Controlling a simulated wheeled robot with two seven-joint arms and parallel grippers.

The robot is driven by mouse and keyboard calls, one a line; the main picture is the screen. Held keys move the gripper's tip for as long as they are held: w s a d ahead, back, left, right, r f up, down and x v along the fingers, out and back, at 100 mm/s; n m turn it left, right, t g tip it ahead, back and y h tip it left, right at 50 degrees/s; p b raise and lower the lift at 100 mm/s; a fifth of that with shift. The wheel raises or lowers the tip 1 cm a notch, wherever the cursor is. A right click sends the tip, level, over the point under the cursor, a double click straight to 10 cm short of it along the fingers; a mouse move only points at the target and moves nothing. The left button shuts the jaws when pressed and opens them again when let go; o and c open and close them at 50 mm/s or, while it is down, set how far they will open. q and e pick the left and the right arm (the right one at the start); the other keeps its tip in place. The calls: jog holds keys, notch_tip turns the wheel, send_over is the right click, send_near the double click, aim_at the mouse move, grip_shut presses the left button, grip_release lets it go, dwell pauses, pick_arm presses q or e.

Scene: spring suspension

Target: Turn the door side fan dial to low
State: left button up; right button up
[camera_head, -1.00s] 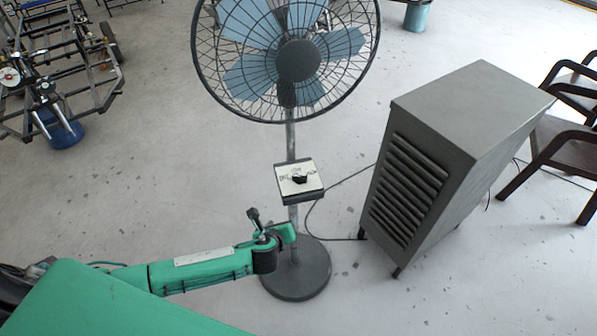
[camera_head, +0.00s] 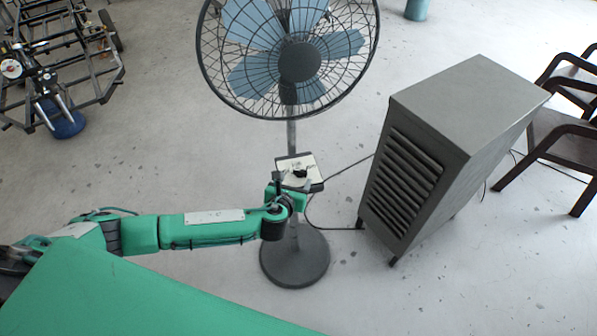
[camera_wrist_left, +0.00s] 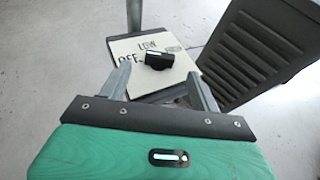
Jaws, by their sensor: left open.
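The fan (camera_head: 300,62) stands on a pole with a round base (camera_head: 295,260). Its control box (camera_head: 312,165) sits midway up the pole, with a pale face and a black dial (camera_head: 299,173). In the left wrist view the dial (camera_wrist_left: 158,60) is a black knob below the word LOW, with OFF to its left; its pale mark seems to be on the OFF side. My left gripper (camera_head: 285,186) is just in front of the box. Its open fingers (camera_wrist_left: 158,70) lie on either side of the dial, apparently not touching it. The right gripper is not in view.
A grey louvered cooler (camera_head: 440,150) stands right of the fan, and a cable (camera_head: 345,178) runs between them on the floor. Dark chairs (camera_head: 560,130) are at the far right. A metal frame (camera_head: 60,75) and a blue bucket (camera_head: 66,122) are at the left.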

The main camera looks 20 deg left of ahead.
aim_at(299, 172)
pick_arm(q)
jog(key=shift+p+x, duration=0.4)
jog(key=shift+x, duration=2.3)
jog(key=shift+c, duration=0.4)
jog(key=c, duration=0.9)
